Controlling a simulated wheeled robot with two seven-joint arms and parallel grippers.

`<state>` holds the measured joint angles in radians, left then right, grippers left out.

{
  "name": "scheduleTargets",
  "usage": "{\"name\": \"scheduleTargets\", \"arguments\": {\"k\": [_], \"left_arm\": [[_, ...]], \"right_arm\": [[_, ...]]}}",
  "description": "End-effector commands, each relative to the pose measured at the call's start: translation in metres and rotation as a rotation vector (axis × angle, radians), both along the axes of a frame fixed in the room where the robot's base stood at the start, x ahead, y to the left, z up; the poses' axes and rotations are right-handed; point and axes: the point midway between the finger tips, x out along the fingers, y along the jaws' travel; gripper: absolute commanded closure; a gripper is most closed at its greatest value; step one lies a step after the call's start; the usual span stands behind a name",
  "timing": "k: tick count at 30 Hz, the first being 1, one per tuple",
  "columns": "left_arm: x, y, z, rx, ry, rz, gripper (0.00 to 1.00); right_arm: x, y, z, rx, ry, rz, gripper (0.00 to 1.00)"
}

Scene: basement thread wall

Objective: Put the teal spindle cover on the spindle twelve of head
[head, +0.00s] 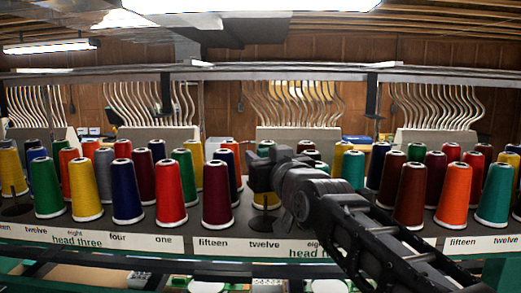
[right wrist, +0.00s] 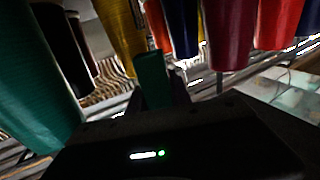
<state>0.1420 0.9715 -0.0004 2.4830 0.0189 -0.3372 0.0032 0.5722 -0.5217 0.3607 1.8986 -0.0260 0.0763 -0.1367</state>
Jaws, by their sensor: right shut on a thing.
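My right gripper (head: 259,172) reaches in from the lower right of the head view, in front of the rack above a "twelve" label (head: 264,244). In the right wrist view it is shut on a small dark teal piece, the teal spindle cover (right wrist: 152,80), which stands up from the jaws. The cover is hidden behind the gripper in the head view. Below the gripper a dark spindle base (head: 265,207) shows in front of a yellow cone (head: 266,197). I cannot tell whether the cover touches the spindle. My left gripper is out of view.
A maroon cone (head: 217,196) stands just left of the gripper. A large teal cone (right wrist: 40,85) is close by in the right wrist view. Another bare spindle base (head: 15,209) is at the far left. More cones fill the rack on both sides, with white label strips along its front.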

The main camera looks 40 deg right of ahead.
Motion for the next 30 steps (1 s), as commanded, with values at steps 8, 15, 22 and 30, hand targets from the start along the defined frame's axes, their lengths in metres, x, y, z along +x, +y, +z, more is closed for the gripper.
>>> {"name": "scheduleTargets", "arguments": {"k": [8,15,22,30], "left_arm": [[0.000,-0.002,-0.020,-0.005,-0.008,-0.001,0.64],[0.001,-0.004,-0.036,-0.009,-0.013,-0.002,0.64],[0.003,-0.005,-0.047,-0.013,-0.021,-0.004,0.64],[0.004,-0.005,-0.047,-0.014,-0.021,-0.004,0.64]], "right_arm": [[0.000,0.001,-0.035,0.001,0.001,0.001,1.00],[0.000,0.000,-0.061,0.001,0.000,0.001,1.00],[0.000,0.000,-0.071,0.001,0.000,0.000,1.00],[0.000,0.000,-0.072,0.001,0.000,0.000,1.00]]}}
